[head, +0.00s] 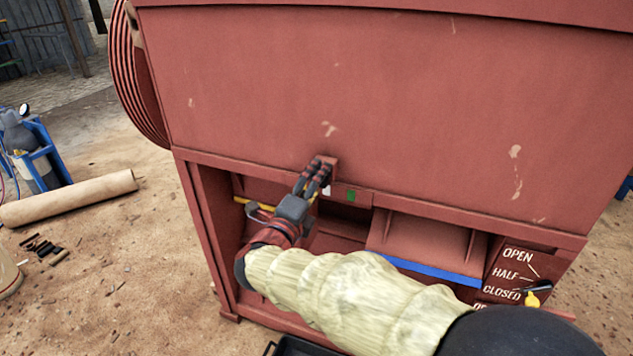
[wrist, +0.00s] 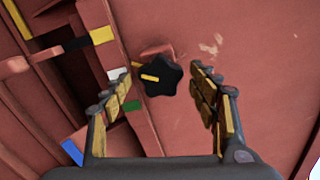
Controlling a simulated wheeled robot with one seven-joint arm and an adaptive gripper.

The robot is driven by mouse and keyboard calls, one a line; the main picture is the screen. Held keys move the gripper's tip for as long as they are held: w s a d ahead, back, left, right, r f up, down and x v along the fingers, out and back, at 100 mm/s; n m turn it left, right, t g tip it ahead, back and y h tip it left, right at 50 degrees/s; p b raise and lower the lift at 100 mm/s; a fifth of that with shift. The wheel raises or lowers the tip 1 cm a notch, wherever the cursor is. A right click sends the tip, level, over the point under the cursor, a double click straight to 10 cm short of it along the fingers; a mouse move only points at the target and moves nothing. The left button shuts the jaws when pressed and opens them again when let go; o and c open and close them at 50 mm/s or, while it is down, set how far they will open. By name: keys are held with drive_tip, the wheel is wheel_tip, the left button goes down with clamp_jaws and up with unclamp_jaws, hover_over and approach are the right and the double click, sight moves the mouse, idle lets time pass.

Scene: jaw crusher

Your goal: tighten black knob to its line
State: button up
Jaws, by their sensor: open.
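The black knob (wrist: 163,82) is star-shaped with a yellow pointer line and sits on a small red block on the machine's red face. In the wrist view its pointer aims left, roughly toward a white mark (wrist: 118,73). A green mark (wrist: 132,106) lies below the white one. My gripper (wrist: 160,78) is open, with one finger on each side of the knob and visible gaps between. In the head view my gripper (head: 322,168) is at the block below the large red panel and hides the knob. The green mark (head: 351,196) shows just right of it.
Below is an open bay with a blue-edged chute (head: 425,240). A yellow bar (head: 255,204) crosses the bay's left. Dirt floor lies left, with a cardboard tube (head: 70,198).

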drive_tip(key=v, duration=1.1)
drive_tip(key=shift+s, duration=0.15)
